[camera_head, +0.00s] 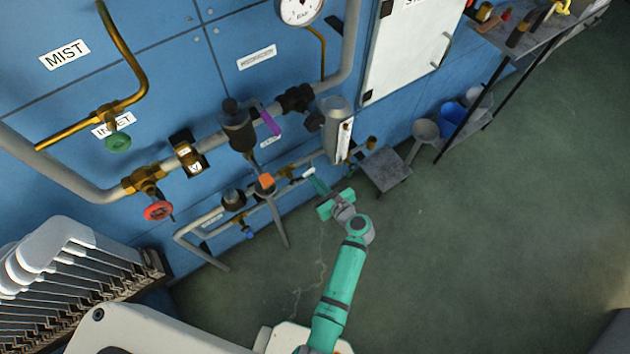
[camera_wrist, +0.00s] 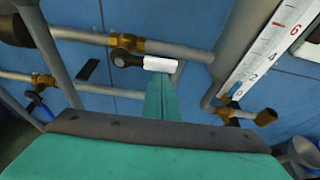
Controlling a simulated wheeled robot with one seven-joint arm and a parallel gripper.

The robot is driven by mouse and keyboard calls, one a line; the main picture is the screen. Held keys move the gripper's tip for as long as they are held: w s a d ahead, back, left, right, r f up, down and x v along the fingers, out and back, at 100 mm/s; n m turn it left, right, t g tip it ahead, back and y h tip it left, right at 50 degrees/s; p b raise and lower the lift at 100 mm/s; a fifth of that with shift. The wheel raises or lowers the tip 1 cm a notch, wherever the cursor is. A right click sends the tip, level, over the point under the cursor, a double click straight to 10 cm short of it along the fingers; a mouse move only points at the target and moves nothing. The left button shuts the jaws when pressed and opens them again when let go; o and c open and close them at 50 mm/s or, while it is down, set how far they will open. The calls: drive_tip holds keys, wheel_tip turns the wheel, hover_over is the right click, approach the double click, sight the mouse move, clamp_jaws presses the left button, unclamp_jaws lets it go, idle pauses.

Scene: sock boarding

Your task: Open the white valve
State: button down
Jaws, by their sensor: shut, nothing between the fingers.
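The white valve has a short white handle (camera_head: 308,173) on a thin pipe along the blue wall. In the wrist view the white handle (camera_wrist: 159,64) lies roughly level across the picture, joined at its left to a dark stem beside a brass fitting (camera_wrist: 126,43). My gripper (camera_head: 316,183) is shut and empty, its tips close to the handle in the head view. In the wrist view my gripper (camera_wrist: 161,80) has both teal fingers together, pointing at the handle from just below it. Whether they touch it I cannot tell.
An orange-handled valve (camera_head: 265,182) and a blue-handled valve (camera_head: 248,233) sit to the left. A grey stool (camera_head: 385,170) stands right of my gripper. Open green floor (camera_head: 480,250) lies beyond.

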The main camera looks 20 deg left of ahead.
drive_tip(key=shift+w+r, duration=0.35)
drive_tip(key=shift+r, duration=0.15)
wheel_tip(320, 180, down, 5)
drive_tip(key=v, duration=1)
drive_tip(key=shift+s, duration=0.35)
drive_tip(key=shift+d+f, duration=0.1)
